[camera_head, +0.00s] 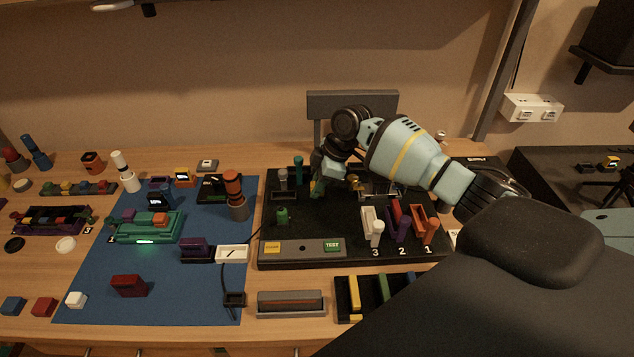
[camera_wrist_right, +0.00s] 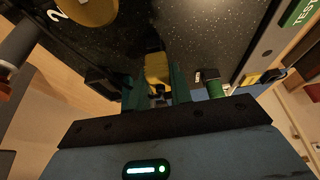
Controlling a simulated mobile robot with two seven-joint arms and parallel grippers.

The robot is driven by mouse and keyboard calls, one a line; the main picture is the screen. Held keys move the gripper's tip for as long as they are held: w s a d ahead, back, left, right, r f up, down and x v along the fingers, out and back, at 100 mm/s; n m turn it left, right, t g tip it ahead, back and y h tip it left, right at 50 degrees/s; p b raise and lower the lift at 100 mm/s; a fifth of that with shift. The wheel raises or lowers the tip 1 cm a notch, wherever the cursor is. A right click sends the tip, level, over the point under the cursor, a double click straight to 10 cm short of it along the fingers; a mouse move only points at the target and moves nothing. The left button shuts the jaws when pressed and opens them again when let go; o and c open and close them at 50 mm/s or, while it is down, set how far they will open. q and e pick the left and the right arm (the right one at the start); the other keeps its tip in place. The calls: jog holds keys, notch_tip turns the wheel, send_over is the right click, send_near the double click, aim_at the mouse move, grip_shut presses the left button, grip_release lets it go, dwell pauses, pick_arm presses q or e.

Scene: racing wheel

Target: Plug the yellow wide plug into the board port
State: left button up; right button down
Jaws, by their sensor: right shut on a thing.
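My right gripper (camera_head: 322,186) reaches down over the black board (camera_head: 335,222) from the right. In the right wrist view, its dark green fingers (camera_wrist_right: 156,98) are shut on the yellow wide plug (camera_wrist_right: 157,70), which points towards the board's dark surface. I cannot tell whether the plug touches the board. In the head view the arm and hand hide the plug, and I cannot make out the port that it matches. My left gripper is not in view.
A green peg (camera_head: 282,215) stands on the board beside the gripper. A grey strip with a TEST button (camera_head: 333,246) runs along the board's front. White (camera_head: 374,228), purple and orange levers stand at right. A blue mat (camera_head: 180,285) with several modules lies left.

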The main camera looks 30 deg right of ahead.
jog(key=c, duration=1.2)
grip_release()
jog(key=shift+o, duration=0.2)
jog(key=v, duration=0.7)
jog(key=shift+r, duration=0.35)
jog(key=shift+s, duration=0.1)
